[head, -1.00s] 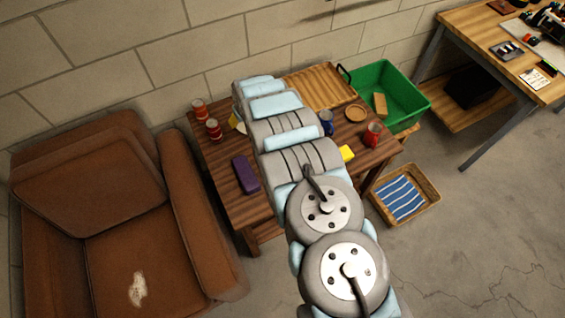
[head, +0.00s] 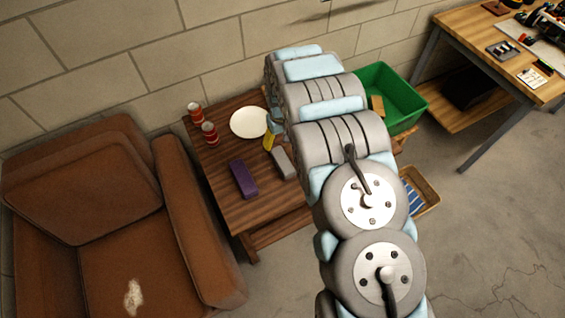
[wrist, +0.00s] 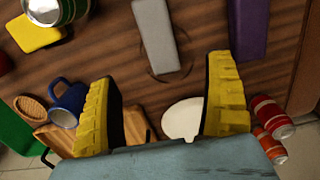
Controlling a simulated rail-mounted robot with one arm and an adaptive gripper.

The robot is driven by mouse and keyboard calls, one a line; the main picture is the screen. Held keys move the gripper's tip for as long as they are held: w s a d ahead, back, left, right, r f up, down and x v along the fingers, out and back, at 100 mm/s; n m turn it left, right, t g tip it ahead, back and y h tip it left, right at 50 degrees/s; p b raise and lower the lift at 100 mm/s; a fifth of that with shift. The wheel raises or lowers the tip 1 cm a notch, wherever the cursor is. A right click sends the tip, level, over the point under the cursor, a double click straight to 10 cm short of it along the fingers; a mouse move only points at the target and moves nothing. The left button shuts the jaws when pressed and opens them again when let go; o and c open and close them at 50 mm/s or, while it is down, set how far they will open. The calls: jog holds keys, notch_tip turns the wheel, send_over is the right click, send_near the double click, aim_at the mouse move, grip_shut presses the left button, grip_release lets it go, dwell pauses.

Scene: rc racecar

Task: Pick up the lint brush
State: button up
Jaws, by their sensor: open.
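I cannot tell for sure which thing is the lint brush. A long grey block (wrist: 156,36) and a long purple block (wrist: 248,28) lie side by side on the brown wooden table (wrist: 110,65), and either may be it. In the head view the grey block (head: 284,163) lies right of the purple block (head: 243,179). My gripper (wrist: 163,70) is open and empty, with yellow ribbed fingers. In the wrist view the grey block shows beyond and between the fingertips, apart from them. In the head view my arm hides most of my gripper.
A white plate (head: 249,122) and two red cans (head: 209,132) stand on the table. The wrist view shows a blue mug (wrist: 68,103), a wooden tray (wrist: 60,138) and a yellow sponge (wrist: 36,32). A brown armchair (head: 185,220) stands left, a green bin (head: 400,98) right.

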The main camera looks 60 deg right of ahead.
send_over(283, 160)
jog(key=f, duration=0.5)
jog(key=shift+w, duration=0.25)
jog(key=shift+a+f, duration=0.1)
jog(key=shift+f, duration=1.85)
jog(key=shift+f, duration=0.1)
jog(key=shift+s+f, duration=0.2)
jog(key=shift+f, duration=2.35)
jog(key=c, duration=1.3)
